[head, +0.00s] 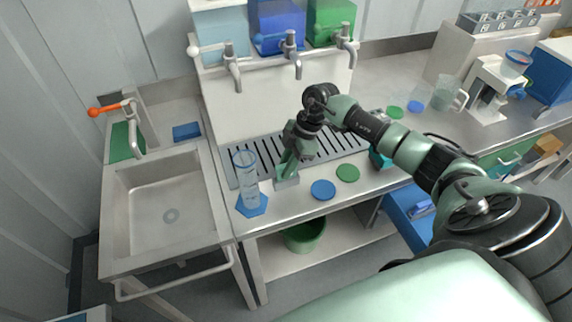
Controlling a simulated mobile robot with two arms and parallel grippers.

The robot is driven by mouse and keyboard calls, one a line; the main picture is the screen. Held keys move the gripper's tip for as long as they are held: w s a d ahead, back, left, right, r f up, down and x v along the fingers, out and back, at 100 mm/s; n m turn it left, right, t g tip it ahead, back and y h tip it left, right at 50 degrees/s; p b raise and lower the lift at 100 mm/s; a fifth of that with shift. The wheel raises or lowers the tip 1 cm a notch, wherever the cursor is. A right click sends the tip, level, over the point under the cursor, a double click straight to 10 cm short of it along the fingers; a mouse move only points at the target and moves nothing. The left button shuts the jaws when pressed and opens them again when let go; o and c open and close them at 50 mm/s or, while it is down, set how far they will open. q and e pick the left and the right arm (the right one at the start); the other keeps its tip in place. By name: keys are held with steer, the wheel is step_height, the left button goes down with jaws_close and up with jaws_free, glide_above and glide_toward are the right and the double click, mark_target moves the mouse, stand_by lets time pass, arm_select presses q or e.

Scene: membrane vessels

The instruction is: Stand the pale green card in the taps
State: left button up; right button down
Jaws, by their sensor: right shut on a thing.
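My right gripper (287,172) reaches down over the front of the bench and is shut on a small pale grey-green piece (287,183) at its fingertips. This looks like the pale green card, but its outline is mostly hidden by the fingers. Three grey taps stand in a row at the back: the left tap (235,68), the middle tap (294,56) and the right tap (346,40). The gripper is in front of and below them, apart from them. My left gripper is not in view.
A clear measuring cylinder (245,178) with a blue foot stands just left of the gripper. A blue disc (323,190) and a green disc (348,173) lie to its right. Behind is a slotted drain grate (250,150). A sink (168,205) is at left.

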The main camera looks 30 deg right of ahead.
steer(key=shift+s+f, duration=0.15)
steer(key=shift+f, duration=0.15)
stand_by(0.5)
steer(key=c, duration=1.3)
jaws_free()
steer(key=shift+o, duration=0.2)
steer(key=shift+r, duration=0.1)
steer(key=b+v, duration=0.2)
steer(key=v, duration=0.4)
steer(key=shift+d+r, duration=0.3)
steer(key=shift+r, duration=0.45)
steer(key=shift+f, duration=0.1)
